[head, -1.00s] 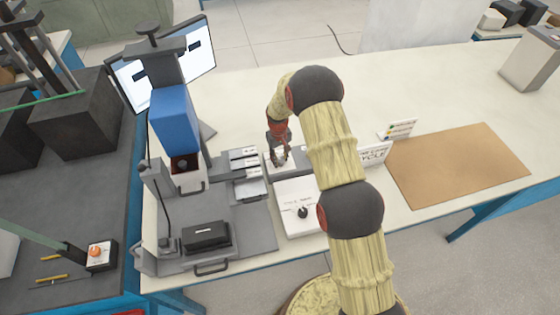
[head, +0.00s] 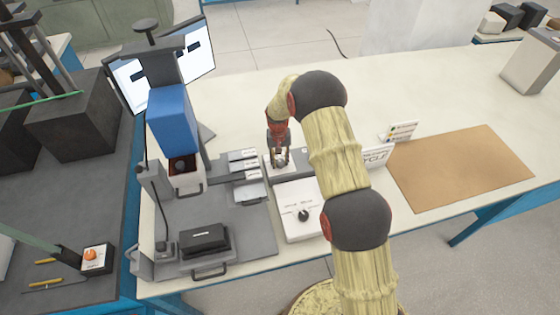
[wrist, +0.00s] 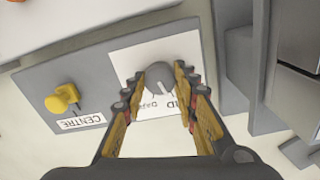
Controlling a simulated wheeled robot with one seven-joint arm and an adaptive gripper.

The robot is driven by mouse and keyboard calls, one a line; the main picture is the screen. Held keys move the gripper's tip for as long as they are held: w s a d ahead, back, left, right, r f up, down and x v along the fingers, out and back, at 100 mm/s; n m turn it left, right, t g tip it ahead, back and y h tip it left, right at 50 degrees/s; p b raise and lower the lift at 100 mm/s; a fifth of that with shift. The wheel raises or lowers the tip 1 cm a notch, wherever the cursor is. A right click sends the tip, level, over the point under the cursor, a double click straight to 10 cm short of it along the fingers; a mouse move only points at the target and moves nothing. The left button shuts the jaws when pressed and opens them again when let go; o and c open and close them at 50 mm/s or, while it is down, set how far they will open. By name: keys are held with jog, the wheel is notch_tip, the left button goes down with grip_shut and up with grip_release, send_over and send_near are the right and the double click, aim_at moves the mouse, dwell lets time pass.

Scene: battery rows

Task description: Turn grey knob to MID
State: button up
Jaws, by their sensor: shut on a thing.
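The grey knob (wrist: 158,82) sits on a white label plate (wrist: 128,62) on a grey panel in the wrist view. The letters "ID" show beside it, and the rest of that word is covered by a finger. Other small lettering by the knob is hard to read. My gripper (wrist: 158,78) has one finger on each side of the knob and is shut on it.
A yellow knob (wrist: 62,98) with a CENTRE label (wrist: 82,122) is on the same panel, to the left. In the head view a white box with a black knob (head: 303,215) stands in front. The blue-headed press (head: 172,122) stands left. A brown mat (head: 460,165) lies right.

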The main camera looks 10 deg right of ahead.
aim_at(279, 161)
jog(key=o, duration=1.2)
jog(key=shift+c, duration=0.2)
jog(key=shift+r, duration=0.1)
notch_tip(279, 161, up, 12)
jog(key=shift+a, duration=0.2)
jog(key=shift+w, duration=0.1)
jog(key=s+f+n+g, duration=0.1)
jog(key=s+f, duration=0.1)
jog(key=s, duration=0.4)
jog(key=s+r+t+b, duration=0.2)
jog(key=s+r, duration=0.5)
jog(key=s, duration=0.4)
jog(key=s+r+n+t+b, duration=0.1)
jog(key=s+r+t+b, duration=0.1)
jog(key=s+r+b, duration=0.2)
jog(key=s+r+t+b, duration=0.2)
jog(key=s+r, duration=0.8)
jog(key=s, duration=1)
jog(key=shift+d+r+t+b, duration=0.25)
jog(key=shift+t+b, duration=0.15)
jog(key=shift+b, duration=0.4)
